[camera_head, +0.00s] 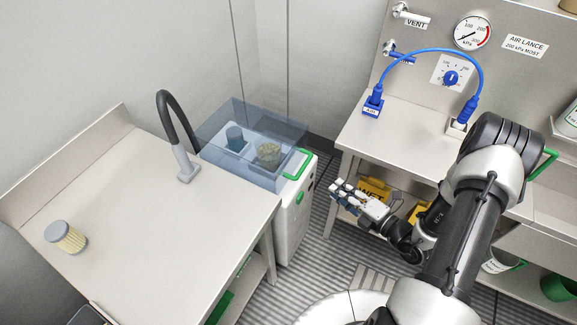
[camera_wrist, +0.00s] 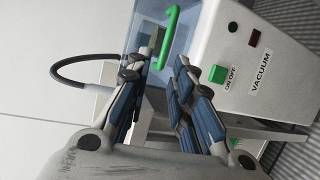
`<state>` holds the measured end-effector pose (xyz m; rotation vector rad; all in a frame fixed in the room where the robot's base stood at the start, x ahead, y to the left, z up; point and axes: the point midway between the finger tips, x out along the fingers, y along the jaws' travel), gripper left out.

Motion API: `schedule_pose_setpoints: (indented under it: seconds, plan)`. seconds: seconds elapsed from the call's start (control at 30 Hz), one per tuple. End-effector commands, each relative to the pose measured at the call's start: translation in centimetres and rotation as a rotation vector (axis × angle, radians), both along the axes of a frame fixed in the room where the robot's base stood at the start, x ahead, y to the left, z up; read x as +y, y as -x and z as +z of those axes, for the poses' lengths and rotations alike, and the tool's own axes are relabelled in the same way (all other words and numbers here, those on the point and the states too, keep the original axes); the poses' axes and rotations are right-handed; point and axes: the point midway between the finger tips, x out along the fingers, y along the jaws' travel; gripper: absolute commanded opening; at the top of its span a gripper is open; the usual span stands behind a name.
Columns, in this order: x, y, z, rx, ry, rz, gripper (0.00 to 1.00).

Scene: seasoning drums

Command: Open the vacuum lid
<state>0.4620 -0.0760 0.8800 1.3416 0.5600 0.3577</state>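The vacuum unit (camera_head: 293,222) is a white cabinet between the left bench and my gripper. Its clear bluish lid (camera_head: 255,115) appears down over the top, with a dark cylinder (camera_head: 235,138) and a pale round item (camera_head: 268,155) visible through it. A green handle (camera_head: 296,163) is on the lid's right side; it also shows in the wrist view (camera_wrist: 170,37). My gripper (camera_head: 340,188) is right of the cabinet, apart from the handle. In the wrist view its fingers (camera_wrist: 158,68) are spread with nothing between them, and the handle lies beyond their tips.
The wrist view shows a green ON/OFF button (camera_wrist: 218,74) and a VACUUM label (camera_wrist: 261,72). A dark hose (camera_head: 172,115) stands on the left bench (camera_head: 150,215), with a filter cartridge (camera_head: 66,237). The right bench (camera_head: 400,130) is near my arm. Grey ribbed floor (camera_head: 318,215) lies between.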

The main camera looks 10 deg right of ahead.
Motion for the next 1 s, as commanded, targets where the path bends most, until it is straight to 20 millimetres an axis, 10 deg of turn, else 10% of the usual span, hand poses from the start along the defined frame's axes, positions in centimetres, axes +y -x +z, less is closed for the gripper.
schedule_pose_setpoints:
  seconds: [0.27,1.0]
  plan:
    - [-0.1,-1.0,-1.7,0.033,-0.041,-0.058,0.21]
    - [7.3,-13.2,-4.3,0.031,-0.039,-0.056,0.21]
